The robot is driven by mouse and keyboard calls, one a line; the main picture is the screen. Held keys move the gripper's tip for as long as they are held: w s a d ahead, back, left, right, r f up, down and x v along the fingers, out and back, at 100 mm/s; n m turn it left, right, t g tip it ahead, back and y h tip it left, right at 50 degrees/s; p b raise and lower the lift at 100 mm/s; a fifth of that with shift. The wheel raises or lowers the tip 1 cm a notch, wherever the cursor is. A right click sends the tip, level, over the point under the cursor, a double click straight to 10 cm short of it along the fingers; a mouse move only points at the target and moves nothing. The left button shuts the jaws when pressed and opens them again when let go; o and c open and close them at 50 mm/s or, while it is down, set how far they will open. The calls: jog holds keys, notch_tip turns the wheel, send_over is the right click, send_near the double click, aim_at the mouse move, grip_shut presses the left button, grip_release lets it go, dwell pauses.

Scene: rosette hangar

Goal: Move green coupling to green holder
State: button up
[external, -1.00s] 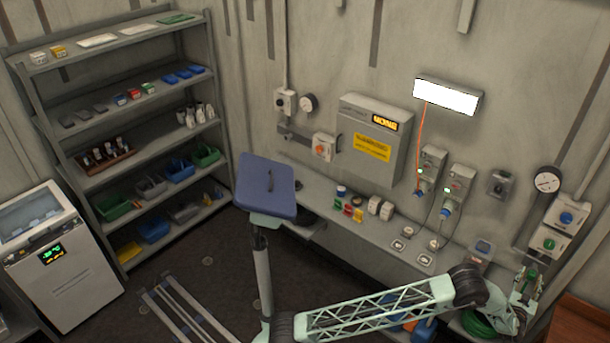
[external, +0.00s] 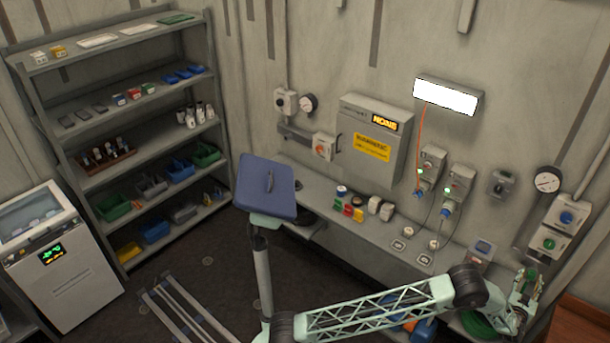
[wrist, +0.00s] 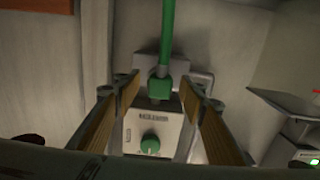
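The green coupling (wrist: 160,86) is at the lower end of a green hose (wrist: 167,35) in the wrist view, by a pale wall unit. My gripper (wrist: 160,92) is open, with a tan-padded finger on either side of the coupling. Gaps show between the coupling and both fingers. In the external view my gripper (external: 527,287) is at the far right, over the end of the bench; the coupling is too small to make out there. I cannot tell a separate green holder apart in either view.
A box with a green knob (wrist: 150,144) is just below the coupling. Green hose (external: 478,324) lies at the bench's right end. Wall boxes with a blue knob (external: 566,217) and a green knob (external: 549,243) hang above my gripper. A gauge (external: 547,181) is beside them.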

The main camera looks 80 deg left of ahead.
aim_at(530, 278)
jog(key=shift+c, duration=0.9)
jog(key=c, duration=0.9)
jog(key=shift+c, duration=0.2)
jog(key=shift+s+d, duration=0.3)
jog(key=shift+s, duration=0.1)
jog(key=shift+b+v, duration=0.4)
jog(key=shift+v, duration=2.1)
